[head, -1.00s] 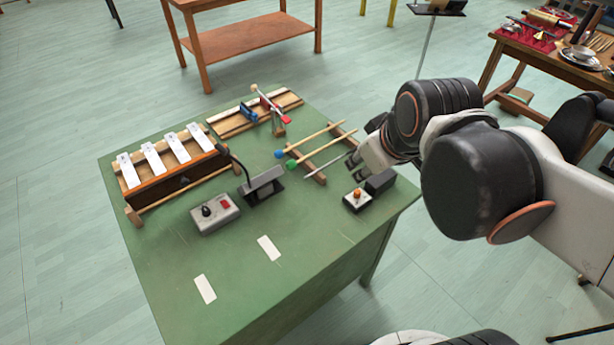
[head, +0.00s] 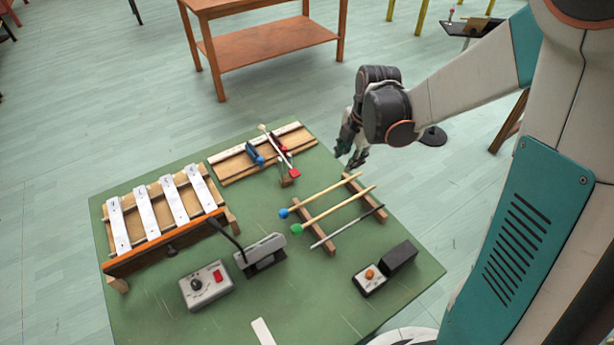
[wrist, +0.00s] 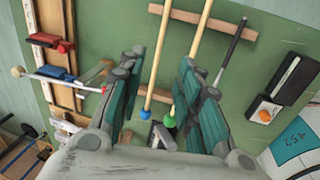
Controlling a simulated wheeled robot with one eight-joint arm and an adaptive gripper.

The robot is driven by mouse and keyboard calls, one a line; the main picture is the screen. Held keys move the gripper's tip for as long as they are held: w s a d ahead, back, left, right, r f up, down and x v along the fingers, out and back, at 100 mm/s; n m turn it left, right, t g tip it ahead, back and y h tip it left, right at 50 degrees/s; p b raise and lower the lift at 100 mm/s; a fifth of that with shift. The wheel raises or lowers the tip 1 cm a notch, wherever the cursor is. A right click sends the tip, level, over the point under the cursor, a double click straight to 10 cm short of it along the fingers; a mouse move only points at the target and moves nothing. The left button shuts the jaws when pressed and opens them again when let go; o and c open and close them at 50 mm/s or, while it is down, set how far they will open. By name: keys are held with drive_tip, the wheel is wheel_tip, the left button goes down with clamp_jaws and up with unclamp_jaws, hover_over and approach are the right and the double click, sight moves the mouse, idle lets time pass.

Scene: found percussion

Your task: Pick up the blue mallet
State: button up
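The blue mallet (head: 312,204) has a pale wooden stick and a round blue head. It lies on a wooden rack (head: 356,184) on the green table (head: 290,322), behind the green-headed mallet (head: 335,209). My gripper (head: 352,160) is above the table's far edge, near the handle end of the blue mallet and apart from it. In the wrist view my gripper (wrist: 165,92) has its two teal fingers spread with nothing held. There the blue mallet's stick (wrist: 159,52) runs between the fingers, with its blue head (wrist: 169,121) lower down.
A thin dark rod (head: 347,227) lies on the rack's near side. A small box with an orange button (head: 370,278) stands at the right. A chime-bar instrument (head: 160,215), a grey control box (head: 206,287) and a board with clamps (head: 235,165) occupy the left and back.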

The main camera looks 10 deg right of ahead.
drive_tip(key=b, duration=0.3)
hover_over(335, 186)
drive_tip(key=d, duration=0.1)
wheel_tip(335, 186, down, 9)
drive_tip(key=f+b, duration=0.2)
drive_tip(key=f, duration=0.2)
drive_tip(key=shift+s+a+f+b, duration=0.1)
drive_tip(key=shift+s+a+b, duration=0.15)
drive_tip(key=shift+a+b, duration=0.15)
drive_tip(key=shift+w+f, duration=0.1)
drive_tip(key=shift+f, duration=0.3)
drive_tip(key=shift+c, duration=0.2)
clamp_jaws()
